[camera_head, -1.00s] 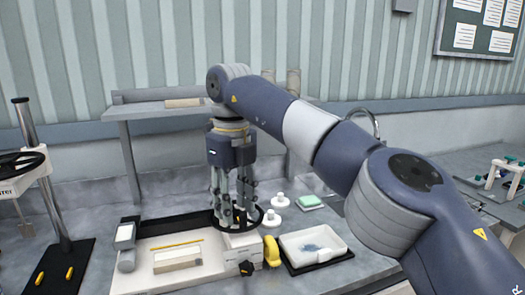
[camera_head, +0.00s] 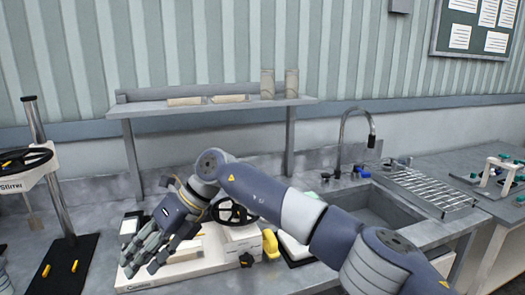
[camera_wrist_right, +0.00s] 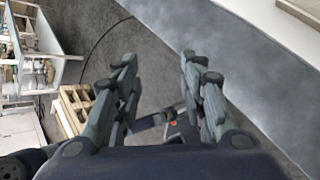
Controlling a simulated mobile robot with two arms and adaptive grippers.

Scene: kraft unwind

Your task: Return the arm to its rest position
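My right arm reaches in from the lower right across the bench. In the head view its gripper (camera_head: 134,262) hangs tilted to the lower left, over the left part of the white device tray (camera_head: 140,283). In the right wrist view the fingers of this gripper (camera_wrist_right: 158,60) stand well apart with nothing between them. Below them show the grey floor (camera_wrist_right: 155,90) and a bench top. At the lower left edge of the head view a small grey sliver shows. It may be part of my left gripper, but too little is visible to tell its state.
A stirrer (camera_head: 25,180) stands at the left. A black handwheel (camera_head: 234,212), a yellow object (camera_head: 270,243) and a white tray (camera_head: 291,246) lie near my arm. A shelf (camera_head: 210,107) is behind; a sink (camera_head: 372,205) and wire rack (camera_head: 428,188) are right.

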